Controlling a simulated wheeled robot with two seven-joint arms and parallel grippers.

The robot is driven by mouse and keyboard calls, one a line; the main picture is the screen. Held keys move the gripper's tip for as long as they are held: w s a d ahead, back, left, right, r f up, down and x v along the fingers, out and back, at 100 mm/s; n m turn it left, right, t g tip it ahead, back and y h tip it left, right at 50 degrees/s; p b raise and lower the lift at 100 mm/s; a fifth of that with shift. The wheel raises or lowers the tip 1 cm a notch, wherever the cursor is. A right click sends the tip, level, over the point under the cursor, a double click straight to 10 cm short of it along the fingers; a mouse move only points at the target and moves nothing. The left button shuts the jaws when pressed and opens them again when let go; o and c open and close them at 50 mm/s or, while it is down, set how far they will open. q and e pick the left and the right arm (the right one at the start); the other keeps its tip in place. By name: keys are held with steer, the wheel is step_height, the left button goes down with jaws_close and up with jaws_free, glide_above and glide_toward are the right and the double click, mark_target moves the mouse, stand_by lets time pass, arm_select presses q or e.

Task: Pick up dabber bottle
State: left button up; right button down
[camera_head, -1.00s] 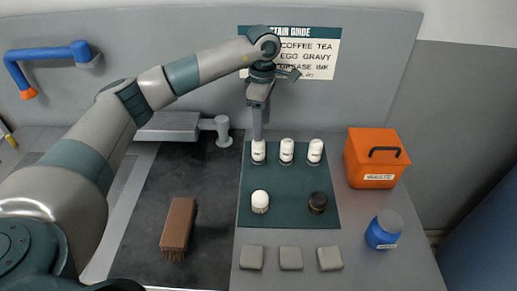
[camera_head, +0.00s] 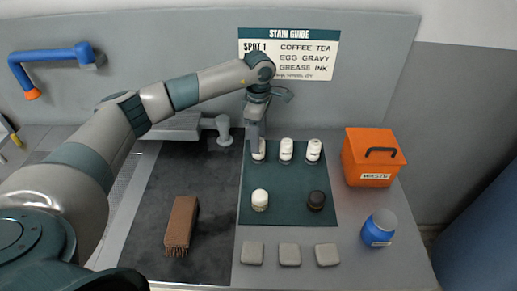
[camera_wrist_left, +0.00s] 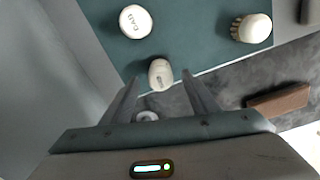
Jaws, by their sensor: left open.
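Three white bottles stand in a row at the back of the green mat (camera_head: 288,180): a left one (camera_head: 259,155), a middle one (camera_head: 286,150) and a right one (camera_head: 314,150). My left gripper (camera_head: 257,142) is above the left bottle and partly hides it. In the left wrist view, my open left gripper (camera_wrist_left: 160,78) has a white bottle (camera_wrist_left: 160,72) between its fingertip lines, not clasped. Another white bottle, its top seeming to read "DAB" (camera_wrist_left: 136,21), stands beyond it. My right gripper is not in view.
A white-topped bottle (camera_head: 260,200) and a dark jar (camera_head: 317,200) stand at the mat's front. An orange waste bin (camera_head: 368,165) and a blue jar (camera_head: 380,228) are right. A brown brush (camera_head: 181,222) lies left. Grey pads (camera_head: 290,254) lie in front.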

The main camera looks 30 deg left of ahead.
mark_target(260, 157)
arm_select(q)
steer(key=shift+f+p, duration=0.35)
steer(key=shift+f, duration=0.9)
steer(key=shift+c, duration=0.6)
steer(key=c, duration=1)
